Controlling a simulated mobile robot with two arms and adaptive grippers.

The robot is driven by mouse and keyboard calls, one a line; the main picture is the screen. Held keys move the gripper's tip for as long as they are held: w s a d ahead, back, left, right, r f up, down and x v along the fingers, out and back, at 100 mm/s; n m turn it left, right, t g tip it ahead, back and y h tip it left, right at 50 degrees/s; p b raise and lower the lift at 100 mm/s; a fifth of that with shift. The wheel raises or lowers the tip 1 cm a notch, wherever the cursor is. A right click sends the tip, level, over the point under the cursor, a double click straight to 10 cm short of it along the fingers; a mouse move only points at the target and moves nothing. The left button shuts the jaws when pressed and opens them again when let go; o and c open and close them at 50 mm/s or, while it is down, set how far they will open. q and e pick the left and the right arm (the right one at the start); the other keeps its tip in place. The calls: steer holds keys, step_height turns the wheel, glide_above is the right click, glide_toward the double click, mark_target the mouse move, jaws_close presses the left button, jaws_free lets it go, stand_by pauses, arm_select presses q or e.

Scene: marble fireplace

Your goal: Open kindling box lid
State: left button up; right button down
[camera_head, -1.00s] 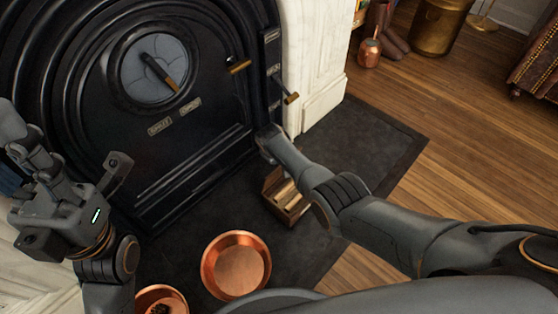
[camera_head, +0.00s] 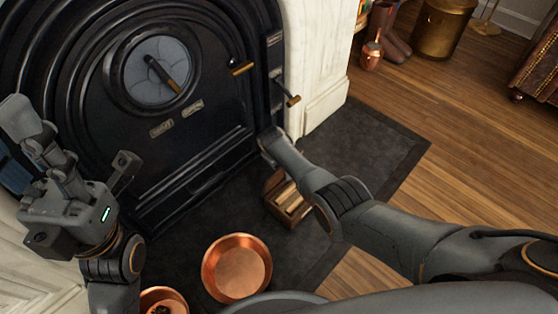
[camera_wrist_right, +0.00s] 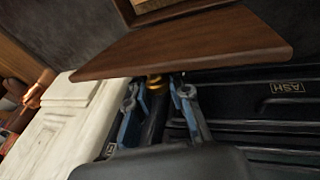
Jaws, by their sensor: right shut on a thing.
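The kindling box (camera_head: 278,212) is small and brown and stands on the dark hearth by the stove. In the head view its top is at least partly open, with pale sticks (camera_head: 291,199) inside. The right wrist view shows the brown wooden lid (camera_wrist_right: 180,47) as a flat board just beyond the fingers. My right gripper (camera_wrist_right: 156,92) is shut on a dark, brass-banded handle (camera_wrist_right: 154,108) by the lid. In the head view my right forearm hides this grip. My left gripper (camera_head: 75,140) is open and empty at the left, in front of the stove, away from the box.
The black stove (camera_head: 215,120) and its side levers (camera_head: 286,92) stand close behind the box. The white marble surround (camera_head: 318,60) is to their right. A copper pan (camera_head: 237,268) and a second copper vessel (camera_head: 163,301) are on the hearth at front left. Bare hearth (camera_head: 365,145) lies to the right.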

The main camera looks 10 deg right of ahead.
steer(key=c, duration=1.2)
jaws_free()
steer(key=shift+r, duration=0.1)
steer(key=shift+v, duration=6.05)
